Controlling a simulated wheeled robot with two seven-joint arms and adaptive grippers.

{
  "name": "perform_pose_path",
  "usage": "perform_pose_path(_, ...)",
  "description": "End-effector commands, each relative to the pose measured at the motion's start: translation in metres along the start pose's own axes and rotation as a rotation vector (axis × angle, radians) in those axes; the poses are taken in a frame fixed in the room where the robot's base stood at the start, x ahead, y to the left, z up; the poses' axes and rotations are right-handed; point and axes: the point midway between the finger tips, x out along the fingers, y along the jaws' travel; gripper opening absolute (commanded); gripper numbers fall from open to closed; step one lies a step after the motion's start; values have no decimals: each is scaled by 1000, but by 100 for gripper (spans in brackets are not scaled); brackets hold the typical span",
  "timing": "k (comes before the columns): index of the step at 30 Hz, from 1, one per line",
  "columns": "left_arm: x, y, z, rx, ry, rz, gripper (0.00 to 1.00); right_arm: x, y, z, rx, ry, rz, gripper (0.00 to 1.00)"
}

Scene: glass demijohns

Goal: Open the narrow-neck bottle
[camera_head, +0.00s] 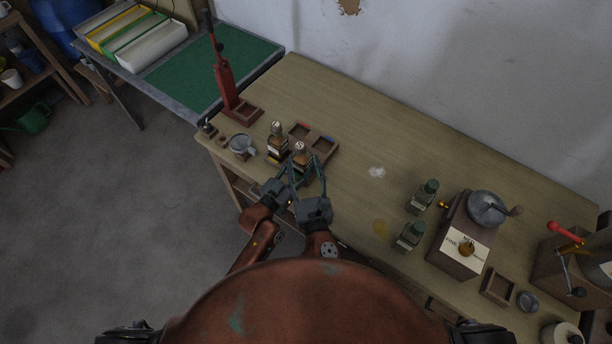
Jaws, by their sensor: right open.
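Two small bottles with pale stoppers stand near the left end of the wooden table: a brown one with a pale label (277,150) and a darker one (301,151) just right of it. I cannot tell which is the narrow-neck bottle. Both stoppers are in place. My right gripper (307,172) is open, its fingers spread around or just in front of the darker bottle; contact cannot be made out. My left gripper (283,178) is close beside it, low and left of that bottle; its fingers overlap the right one's, so its opening is unclear.
A wooden tray (325,146) with red and blue marks lies behind the bottles. A red lever press (226,85) and a grey metal cup (240,143) stand left. The table's middle is mostly clear.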

Motion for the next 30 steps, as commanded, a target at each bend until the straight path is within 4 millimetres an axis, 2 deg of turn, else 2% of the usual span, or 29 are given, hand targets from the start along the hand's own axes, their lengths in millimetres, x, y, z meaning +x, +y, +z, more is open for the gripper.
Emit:
perform_pose_path(6, -1, 0, 3, -1, -6, 0, 0, 41, 0, 1, 1, -2, 0, 45)
perform_pose_path(12, -1, 0, 3, -1, -6, 0, 0, 66, 0, 0, 1, -1, 0, 45)
perform_pose_path(18, -1, 0, 4, -1, -7, 0, 0, 76, 0, 0, 2, 0, 1, 45)
perform_pose_path(25, -1, 0, 4, -1, -7, 0, 0, 76, 0, 0, 2, 0, 1, 45)
perform_pose_path(30, -1, 0, 4, -1, -7, 0, 0, 76, 0, 0, 2, 0, 1, 35)
